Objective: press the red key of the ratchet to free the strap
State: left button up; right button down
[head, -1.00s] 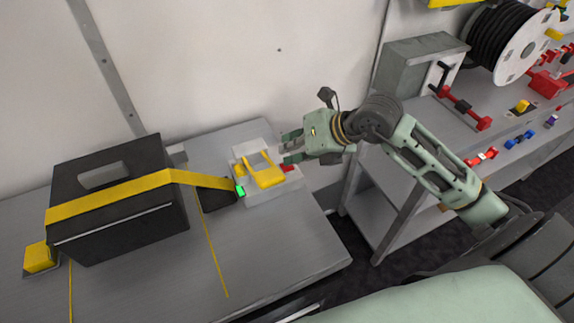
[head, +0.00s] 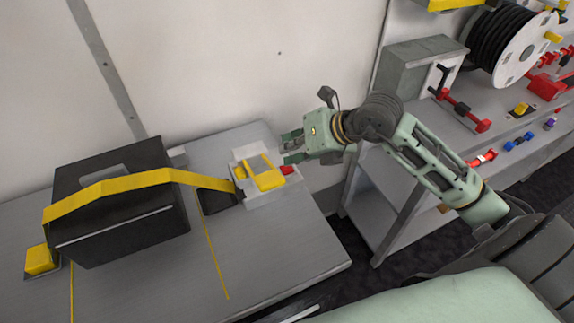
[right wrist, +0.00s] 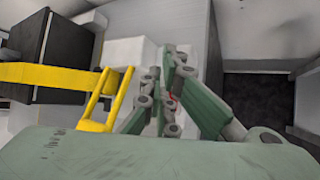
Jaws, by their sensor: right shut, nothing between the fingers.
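The yellow strap (head: 105,190) runs over a black box (head: 120,235) to the ratchet and arches loosely at the box's top edges. The ratchet has a yellow handle frame (head: 268,179) on a pale base. Its red key (head: 287,169) shows at the right side of the handle. My right gripper (head: 288,148) is just above and behind the key, shut and empty; contact with the key cannot be told. In the right wrist view, the fingers (right wrist: 165,82) stand beside the yellow handle (right wrist: 105,100) and hide most of the key. My left gripper is out of view.
A yellow block (head: 40,259) sits at the bench's left end. The wall stands close behind the bench. A shelf at right holds a grey box (head: 420,62), a hose reel (head: 515,45) and red fittings. The bench's front is clear.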

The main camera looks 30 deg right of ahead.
jog(key=shift+r, duration=0.15)
notch_tip(320, 180, up, 5)
jog(key=p, duration=0.3)
dwell(0.4)
jog(key=shift+s, duration=0.1)
dwell(0.7)
